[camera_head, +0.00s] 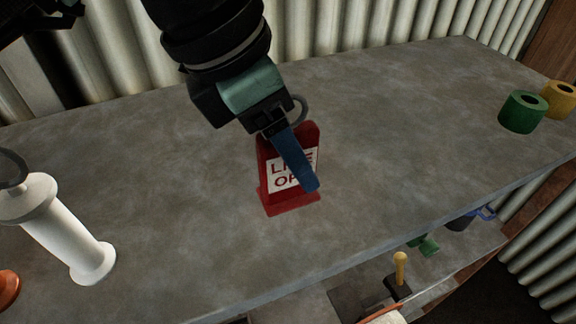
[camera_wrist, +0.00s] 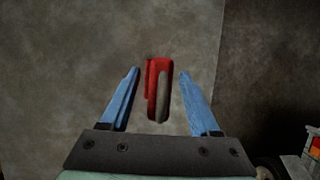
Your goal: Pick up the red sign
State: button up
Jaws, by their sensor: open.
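The red sign (camera_head: 276,183) stands upright on the grey worktop, with a white panel and red lettering partly hidden by my gripper. A grey ring shows at its top. In the wrist view the red sign (camera_wrist: 152,72) is seen from above, between the two blue fingers and around their tip level, with gaps on both sides. My gripper (camera_head: 304,182) is open, pointing down over the sign; one blue finger crosses in front of its panel in the head view. My gripper (camera_wrist: 166,72) also shows in the wrist view, its fingers apart and not visibly touching the sign.
The grey worktop (camera_head: 400,130) is clear around the sign. A white spool-like object (camera_head: 65,235) stands at left. A green roll (camera_head: 522,112) and a yellow roll (camera_head: 559,99) sit at far right. A corrugated wall (camera_head: 330,30) runs behind. Several objects lie on a lower shelf.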

grip_shut()
dwell(0.3)
notch_tip(320, 180, up, 10)
jog(key=shift+r+b, duration=0.1)
jog(key=shift+b, duration=0.3)
